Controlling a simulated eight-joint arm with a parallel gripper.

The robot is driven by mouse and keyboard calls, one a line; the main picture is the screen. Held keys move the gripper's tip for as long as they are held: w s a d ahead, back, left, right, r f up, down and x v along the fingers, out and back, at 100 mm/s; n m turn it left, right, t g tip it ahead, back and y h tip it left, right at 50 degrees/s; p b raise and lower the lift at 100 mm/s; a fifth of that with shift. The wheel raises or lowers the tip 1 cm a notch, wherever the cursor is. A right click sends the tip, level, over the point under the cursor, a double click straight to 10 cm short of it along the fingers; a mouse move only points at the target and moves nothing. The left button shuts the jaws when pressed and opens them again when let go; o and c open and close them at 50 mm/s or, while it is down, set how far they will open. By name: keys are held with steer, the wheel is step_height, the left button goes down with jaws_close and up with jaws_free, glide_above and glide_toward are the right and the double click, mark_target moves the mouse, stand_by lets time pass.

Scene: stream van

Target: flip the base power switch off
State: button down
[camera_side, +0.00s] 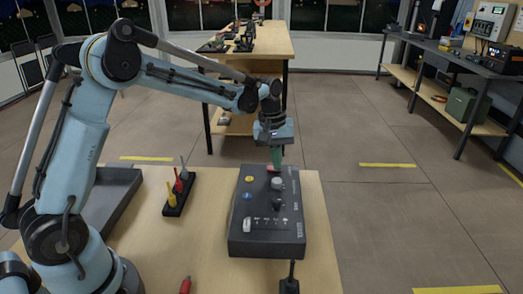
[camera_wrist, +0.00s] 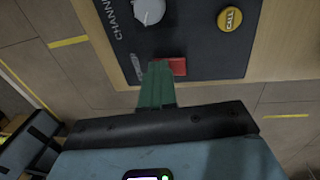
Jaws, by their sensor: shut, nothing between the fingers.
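The base is a dark control box (camera_side: 240,236) on the wooden table, with knobs, buttons and a row of small controls on its top. A red rocker switch (camera_wrist: 178,66) sits near the box's edge in the wrist view, close to a white knob (camera_wrist: 149,10) and a yellow CALL button (camera_wrist: 230,19). My gripper (camera_side: 275,168) reaches down over the box's far end. Its green fingers (camera_wrist: 158,68) are shut and empty, with the tips at the left part of the red switch and partly covering it. I cannot tell whether they touch it.
A black rack (camera_side: 173,210) with coloured pieces stands left of the box, and a grey tray (camera_side: 118,193) lies farther left. A red item (camera_side: 185,285) and a dark stalk (camera_side: 291,270) are at the front. The wooden table (camera_side: 318,215) has little bare room right of the box.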

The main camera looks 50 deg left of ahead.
steer(key=shift+s+a, duration=0.55)
steer(key=shift+r, duration=0.15)
step_height(320, 180, up, 14)
steer(key=s+a, duration=0.1)
stand_by(0.4)
steer(key=shift+s+a, duration=0.1)
steer(key=shift+s, duration=0.05)
